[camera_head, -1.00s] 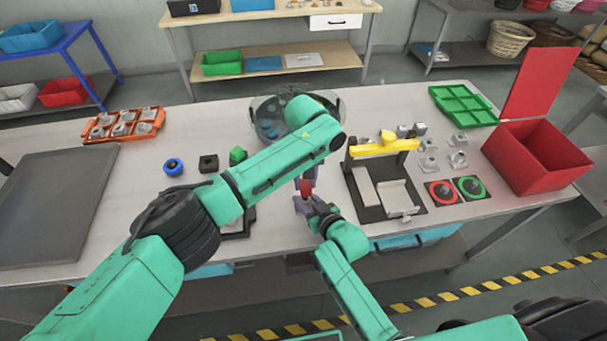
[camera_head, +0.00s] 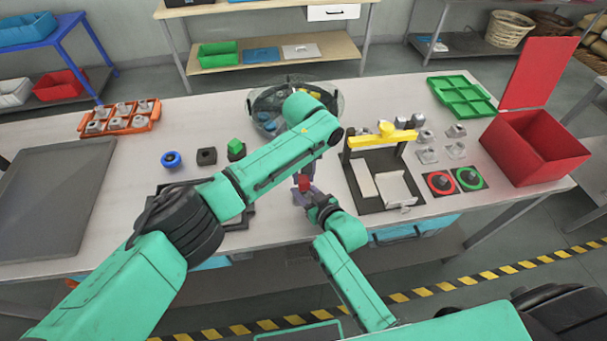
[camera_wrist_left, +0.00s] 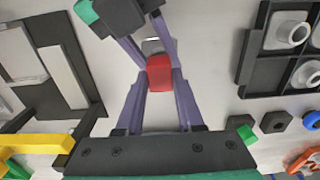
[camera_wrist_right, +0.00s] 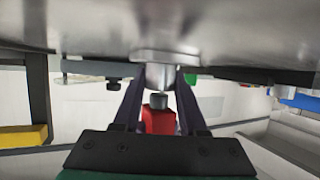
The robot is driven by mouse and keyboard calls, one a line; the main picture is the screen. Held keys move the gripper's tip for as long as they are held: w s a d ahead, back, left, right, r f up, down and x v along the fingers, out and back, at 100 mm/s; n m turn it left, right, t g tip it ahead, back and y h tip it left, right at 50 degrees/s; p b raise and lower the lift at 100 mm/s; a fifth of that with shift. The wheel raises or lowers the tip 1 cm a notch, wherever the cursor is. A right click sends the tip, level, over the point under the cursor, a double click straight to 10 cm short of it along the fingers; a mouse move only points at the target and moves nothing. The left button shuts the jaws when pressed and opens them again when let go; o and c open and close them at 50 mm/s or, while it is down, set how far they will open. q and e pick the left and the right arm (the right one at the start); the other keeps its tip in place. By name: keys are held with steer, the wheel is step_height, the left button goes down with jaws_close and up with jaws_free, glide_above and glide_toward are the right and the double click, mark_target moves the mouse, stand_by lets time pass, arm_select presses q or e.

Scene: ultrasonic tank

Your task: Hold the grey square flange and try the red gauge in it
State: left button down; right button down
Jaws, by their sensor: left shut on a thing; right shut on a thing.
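My left gripper (camera_wrist_left: 160,92) is shut on the red gauge (camera_wrist_left: 159,72), which also shows in the head view (camera_head: 304,182). My right gripper (camera_wrist_right: 158,98) is shut on the grey square flange (camera_wrist_right: 157,58), which also shows in the left wrist view (camera_wrist_left: 152,46). In the right wrist view, which looks upside down, the gauge's grey tip (camera_wrist_right: 158,101) faces the flange's collar, close and roughly in line. I cannot tell whether they touch. In the head view, my arm and fingers mostly hide the flange.
A black fixture with a yellow bar (camera_head: 383,137) stands just right of the grippers. Red and green ringed pads (camera_head: 439,183), loose grey flanges (camera_head: 455,150) and an open red bin (camera_head: 537,152) lie farther right. A round tank (camera_head: 268,108) stands behind.

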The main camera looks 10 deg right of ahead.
arm_select(q)
steer(key=shift+f, duration=0.4)
stand_by(1.4)
steer(key=shift+r, duration=2.6)
arm_select(e)
steer(key=shift+c, duration=1.9)
jaws_free()
